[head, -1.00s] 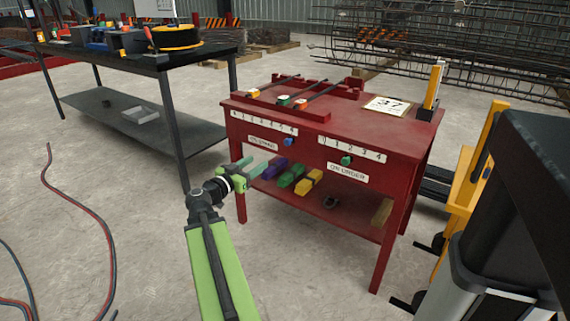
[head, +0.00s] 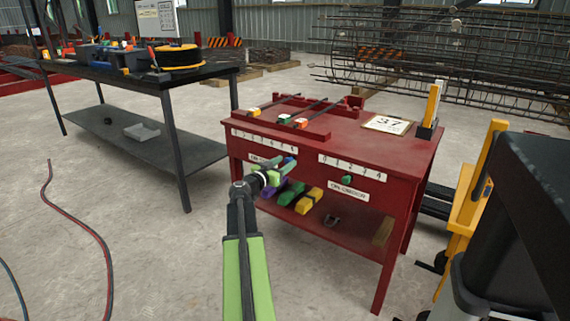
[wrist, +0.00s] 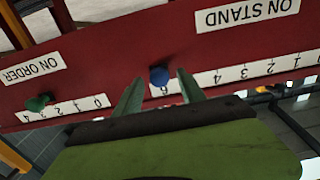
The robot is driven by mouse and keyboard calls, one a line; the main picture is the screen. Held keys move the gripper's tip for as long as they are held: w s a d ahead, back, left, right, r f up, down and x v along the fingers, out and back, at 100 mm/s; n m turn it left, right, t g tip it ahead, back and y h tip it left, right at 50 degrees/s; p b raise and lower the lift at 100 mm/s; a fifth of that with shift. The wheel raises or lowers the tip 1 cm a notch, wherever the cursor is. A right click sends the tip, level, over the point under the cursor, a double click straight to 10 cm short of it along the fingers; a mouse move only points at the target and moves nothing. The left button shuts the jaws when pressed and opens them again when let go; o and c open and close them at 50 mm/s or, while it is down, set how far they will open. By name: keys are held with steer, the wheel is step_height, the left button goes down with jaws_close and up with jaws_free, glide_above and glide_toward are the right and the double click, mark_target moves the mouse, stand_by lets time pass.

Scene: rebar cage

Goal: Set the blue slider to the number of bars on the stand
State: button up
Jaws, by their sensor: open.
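The blue slider (wrist: 159,75) is a small round knob on the red table's front, at the high-number end of the ON STAND scale (wrist: 230,76), near the 6. My gripper (head: 281,166) is open at this panel. In the wrist view, its fingertips lie on either side of the slider, with gaps; I cannot tell how deep they reach. In the head view the gripper largely hides the slider. On the tabletop, a red stand (head: 312,133) holds dark bars with coloured ends; three ends show (head: 253,111), (head: 283,118), (head: 302,122).
A green slider (head: 347,181) sits on the ON ORDER scale to the right. A card marked 37 (head: 388,124) lies on the table. Coloured blocks (head: 309,200) lie on the shelf below. A dark workbench (head: 165,78) stands left, and a yellow frame (head: 470,190) right.

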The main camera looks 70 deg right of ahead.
steer(key=shift+s+d, duration=0.1)
steer(key=shift+d, duration=0.3)
jaws_close()
stand_by(1.2)
